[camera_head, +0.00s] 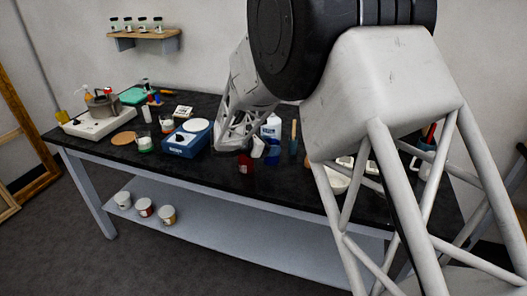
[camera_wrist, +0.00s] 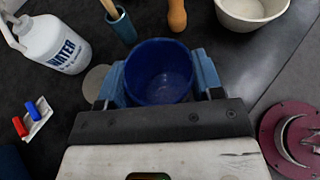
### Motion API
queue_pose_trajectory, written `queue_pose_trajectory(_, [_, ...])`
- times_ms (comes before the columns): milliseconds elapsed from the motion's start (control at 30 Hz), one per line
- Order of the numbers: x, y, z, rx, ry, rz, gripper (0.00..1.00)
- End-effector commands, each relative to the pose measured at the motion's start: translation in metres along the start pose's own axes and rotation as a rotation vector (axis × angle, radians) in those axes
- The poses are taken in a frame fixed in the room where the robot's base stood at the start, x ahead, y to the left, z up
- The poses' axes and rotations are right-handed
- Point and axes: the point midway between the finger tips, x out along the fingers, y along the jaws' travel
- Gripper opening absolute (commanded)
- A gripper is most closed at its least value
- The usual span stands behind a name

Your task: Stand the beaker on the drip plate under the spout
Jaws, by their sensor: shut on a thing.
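My gripper (camera_wrist: 160,82) is shut on a dark blue round beaker (camera_wrist: 160,62), with a blue-grey finger pad on each side of it. The beaker's open mouth faces the wrist camera and it looks empty. In the head view the beaker (camera_head: 272,154) shows near the table's front side. A white jug (camera_wrist: 58,44) marked WATER stands at upper left in the wrist view, behind the beaker in the head view. A flat grey disc (camera_wrist: 96,82) lies between jug and gripper. I cannot tell if it is the drip plate. No spout is clearly visible.
A teal cup with a tool (camera_wrist: 121,24), a brown handle (camera_wrist: 176,15) and a white bowl (camera_wrist: 252,10) stand beyond the beaker. A dark red round thing (camera_wrist: 268,140) with grey metal is at right. A small card with red and blue pieces (camera_wrist: 37,116) lies left.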

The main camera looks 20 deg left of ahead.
Motion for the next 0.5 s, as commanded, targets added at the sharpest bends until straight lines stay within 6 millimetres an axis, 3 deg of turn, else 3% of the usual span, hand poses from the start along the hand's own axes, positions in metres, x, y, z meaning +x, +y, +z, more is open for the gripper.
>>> queue_pose_trajectory(500, [0.0019,-0.0039,-0.0031,0.011,-0.004,-0.032,0.37])
